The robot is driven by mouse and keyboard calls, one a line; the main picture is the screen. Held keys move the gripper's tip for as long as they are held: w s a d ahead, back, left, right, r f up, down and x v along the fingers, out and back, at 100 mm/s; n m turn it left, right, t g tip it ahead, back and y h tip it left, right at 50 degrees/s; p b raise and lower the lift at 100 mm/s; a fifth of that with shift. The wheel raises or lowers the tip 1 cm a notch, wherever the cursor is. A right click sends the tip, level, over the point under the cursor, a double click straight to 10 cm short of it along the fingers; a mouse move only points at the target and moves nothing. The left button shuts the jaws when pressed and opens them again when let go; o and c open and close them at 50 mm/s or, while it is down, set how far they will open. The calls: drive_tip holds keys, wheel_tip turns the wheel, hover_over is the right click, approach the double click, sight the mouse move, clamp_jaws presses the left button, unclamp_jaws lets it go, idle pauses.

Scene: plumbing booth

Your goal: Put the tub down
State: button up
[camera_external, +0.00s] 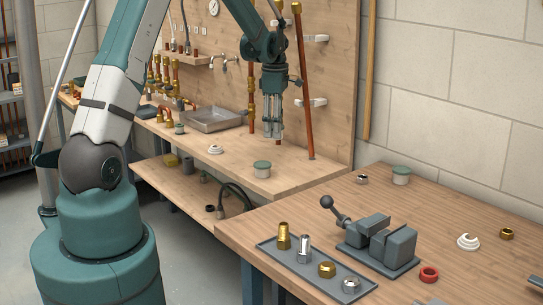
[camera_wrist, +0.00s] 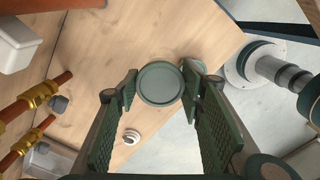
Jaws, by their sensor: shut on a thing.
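The tub, a small round one with a green lid, sits between the two finger pads of my gripper (camera_wrist: 160,80) in the wrist view, its lid (camera_wrist: 160,88) facing the camera. My gripper is shut on it. In the outside view my gripper (camera_external: 272,139) hangs pointing down over the near end of the long wooden bench (camera_external: 240,178). A white tub with a green lid (camera_external: 262,169) shows just below the fingertips, close to the bench corner. I cannot tell how far the tub's base is from the bench.
A white stepped ring (camera_external: 215,150) lies on the bench to the left. A copper pipe (camera_external: 305,110) stands upright to the right. A grey tray (camera_external: 212,119) stands farther back. A second table with a vise (camera_external: 378,245) and another green-lidded tub (camera_external: 400,175) is at right.

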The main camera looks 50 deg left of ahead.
drive_tip(key=s+a+n, duration=0.2)
drive_tip(key=a, duration=1)
drive_tip(key=s+a+f+n+p, duration=0.1)
drive_tip(key=s+a+n, duration=0.2)
drive_tip(key=a, duration=1)
drive_tip(key=s+a+n+p, duration=0.1)
drive_tip(key=s+a+n, duration=0.1)
drive_tip(key=a, duration=1.1)
drive_tip(key=shift+s+f, duration=0.2)
drive_tip(key=shift+s, duration=0.05)
drive_tip(key=shift+f, duration=3.15)
drive_tip(key=shift+f, duration=0.1)
drive_tip(key=shift+f, duration=1.75)
drive_tip(key=shift+f, duration=0.15)
drive_tip(key=o, duration=0.9)
